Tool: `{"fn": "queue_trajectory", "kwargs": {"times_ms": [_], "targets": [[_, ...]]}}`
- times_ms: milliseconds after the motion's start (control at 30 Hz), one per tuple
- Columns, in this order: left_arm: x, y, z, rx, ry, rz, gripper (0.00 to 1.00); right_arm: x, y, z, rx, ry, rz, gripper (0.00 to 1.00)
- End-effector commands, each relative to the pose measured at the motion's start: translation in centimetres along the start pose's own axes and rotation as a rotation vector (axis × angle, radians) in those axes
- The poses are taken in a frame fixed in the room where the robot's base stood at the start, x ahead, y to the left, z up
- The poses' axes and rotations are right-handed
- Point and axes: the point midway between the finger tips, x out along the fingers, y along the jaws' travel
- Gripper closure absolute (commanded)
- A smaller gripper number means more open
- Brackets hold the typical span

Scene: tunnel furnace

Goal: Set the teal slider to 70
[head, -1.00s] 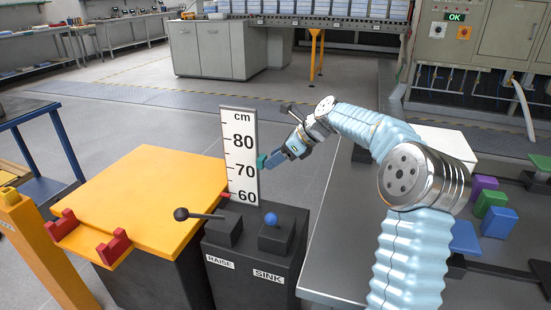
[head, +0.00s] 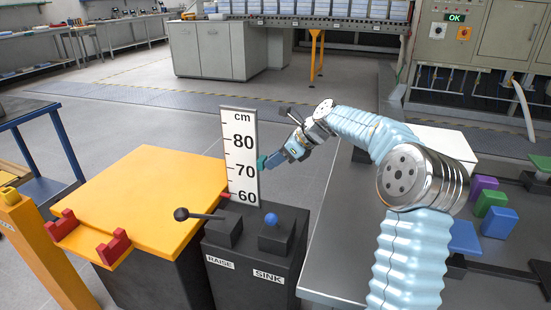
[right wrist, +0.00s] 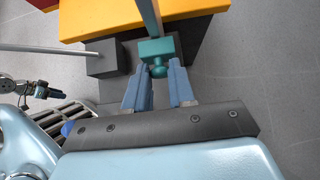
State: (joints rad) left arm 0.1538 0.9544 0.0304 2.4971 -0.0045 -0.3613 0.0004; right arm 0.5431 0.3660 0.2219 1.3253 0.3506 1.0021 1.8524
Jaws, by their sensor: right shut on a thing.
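The teal slider (head: 262,162) sits at the right edge of a white upright scale board (head: 240,187) marked in cm with 80, 70 and 60. It stands a little above the printed 70, near that mark; the exact reading is hard to tell. My right gripper (head: 268,161) reaches in from the right and is shut on the slider. In the right wrist view the slider's teal knob (right wrist: 158,69) shows between the two blue fingers at their tips. A small red pointer (head: 226,196) is by the 60 mark.
A black console (head: 258,254) below the board bears a lever (head: 181,214) by RAISE and a blue button (head: 270,219) by SINK. A yellow platform (head: 140,200) with red brackets stands left. A dark table (head: 345,235) with coloured blocks is at right.

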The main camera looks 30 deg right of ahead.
Motion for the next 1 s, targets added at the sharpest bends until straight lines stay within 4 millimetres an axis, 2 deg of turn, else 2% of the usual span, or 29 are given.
{"fn": "queue_trajectory", "kwargs": {"times_ms": [200,500,533,667,1000], "targets": [[1.2,-0.5,0.0,-0.002,0.001,-0.001,0.57,2.6,0.1,-2.6,0.002,0.001,0.003,1.0],[1.1,-0.5,0.0,-0.002,0.001,-0.001,0.57,2.7,0.0,-2.7,0.001,0.0,0.001,1.0],[1.1,-0.5,0.0,-0.002,0.001,-0.001,0.57,2.7,0.0,-2.7,0.0,0.0,0.001,0.72],[1.1,-0.5,0.0,-0.002,0.001,-0.001,0.57,2.7,0.0,-2.7,0.0,0.0,0.001,0.52],[1.1,-0.5,0.0,-0.002,0.001,-0.001,0.57,2.2,0.0,-2.7,0.0,0.0,-0.001,0.52]]}}
